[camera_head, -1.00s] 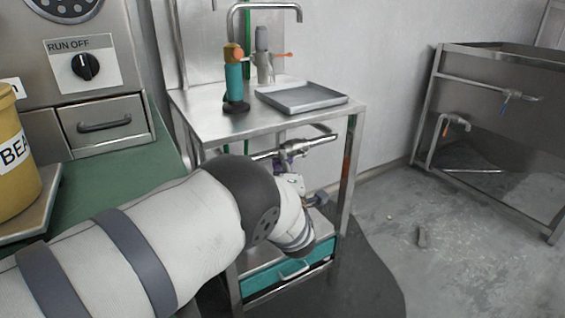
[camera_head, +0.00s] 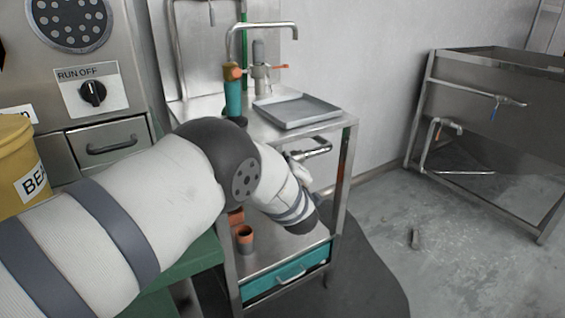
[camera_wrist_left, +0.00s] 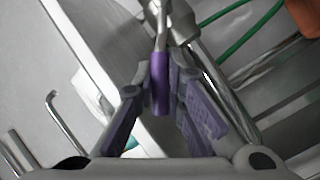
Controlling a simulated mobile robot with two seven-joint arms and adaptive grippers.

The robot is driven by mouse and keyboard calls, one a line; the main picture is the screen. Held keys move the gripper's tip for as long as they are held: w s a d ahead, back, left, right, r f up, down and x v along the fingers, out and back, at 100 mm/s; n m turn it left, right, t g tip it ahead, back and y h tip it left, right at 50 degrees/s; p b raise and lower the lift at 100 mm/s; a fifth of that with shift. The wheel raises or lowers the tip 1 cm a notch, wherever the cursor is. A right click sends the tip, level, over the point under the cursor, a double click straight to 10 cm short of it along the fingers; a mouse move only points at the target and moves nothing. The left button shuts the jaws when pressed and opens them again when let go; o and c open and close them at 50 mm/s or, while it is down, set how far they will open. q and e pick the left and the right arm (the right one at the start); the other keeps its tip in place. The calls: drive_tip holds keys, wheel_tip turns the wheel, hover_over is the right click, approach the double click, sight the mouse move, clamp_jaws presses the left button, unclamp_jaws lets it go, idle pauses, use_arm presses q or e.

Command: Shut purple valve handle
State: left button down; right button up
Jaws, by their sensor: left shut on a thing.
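The purple valve handle (camera_wrist_left: 160,72) hangs from a metal stem in the left wrist view. My left gripper (camera_wrist_left: 156,92) is shut on it, with its finger pads on either side of the purple sleeve. In the head view my left arm reaches to the underside of the steel table (camera_head: 225,137), where a chrome pipe (camera_head: 318,150) sticks out. The arm hides the handle and the gripper's fingers there. My right gripper is not in view.
A tray (camera_head: 297,110), a teal-and-orange tool (camera_head: 232,95) and a tap (camera_head: 262,27) are on the tabletop. An orange-rimmed cup (camera_head: 245,240) stands on the lower shelf above a teal drawer (camera_head: 290,280). The floor to the right is mostly clear.

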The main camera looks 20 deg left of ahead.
use_arm(q)
drive_tip(key=shift+w+r, duration=0.1)
drive_tip(key=shift+r, duration=0.1)
idle(0.3)
drive_tip(key=c, duration=1.6)
unclamp_jaws()
drive_tip(key=shift+c, duration=0.2)
drive_tip(key=v, duration=1.2)
drive_tip(key=shift+d+r, duration=0.1)
